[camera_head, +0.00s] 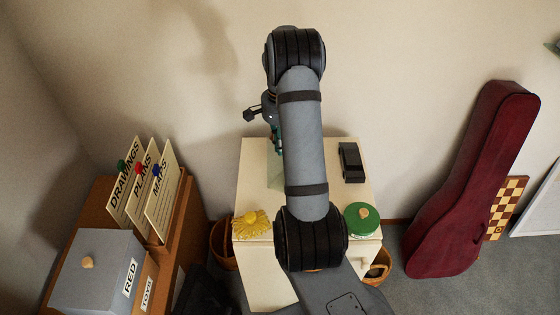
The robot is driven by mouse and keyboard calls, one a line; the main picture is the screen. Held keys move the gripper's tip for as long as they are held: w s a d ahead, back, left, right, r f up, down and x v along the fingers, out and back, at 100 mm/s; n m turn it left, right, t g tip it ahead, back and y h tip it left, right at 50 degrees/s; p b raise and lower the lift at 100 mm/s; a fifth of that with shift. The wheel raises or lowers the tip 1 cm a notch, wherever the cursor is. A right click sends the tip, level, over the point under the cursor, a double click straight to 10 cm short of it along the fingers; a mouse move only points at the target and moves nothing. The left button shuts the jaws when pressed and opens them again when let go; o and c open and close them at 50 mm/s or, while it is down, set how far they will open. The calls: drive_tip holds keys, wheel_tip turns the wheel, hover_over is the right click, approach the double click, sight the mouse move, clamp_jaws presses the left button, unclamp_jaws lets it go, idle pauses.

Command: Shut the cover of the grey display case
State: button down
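I cannot make out a display case for certain. A pale green, glassy piece (274,178) shows on the cream cabinet (258,155), just left of my arm. It may be part of the case, but my arm hides most of it. Teal parts (277,142) show above it at the arm's edge. My gripper (255,113) is partly visible left of my arm, above the cabinet's back edge. One dark finger sticks out to the left; the rest is hidden, so its opening is unclear. A grey box (88,262) with a round knob and a "RED" label stands lower left.
On the cabinet are a yellow fringed item (252,224), a green round tin (361,219) and a black object (351,162). Upright cards (142,195) stand in a brown unit at left. A red instrument case (475,185) leans against the wall at right.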

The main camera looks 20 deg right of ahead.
idle(0.4)
drive_tip(key=shift+s+d+r, duration=0.15)
drive_tip(key=shift+s+d, duration=0.15)
drive_tip(key=shift+d, duration=0.6)
drive_tip(key=shift+s+d+r, duration=0.1)
drive_tip(key=shift+s+d, duration=0.2)
drive_tip(key=shift+d, duration=0.4)
drive_tip(key=shift+d, duration=0.1)
drive_tip(key=shift+s+d, duration=0.3)
drive_tip(key=shift+d, duration=0.5)
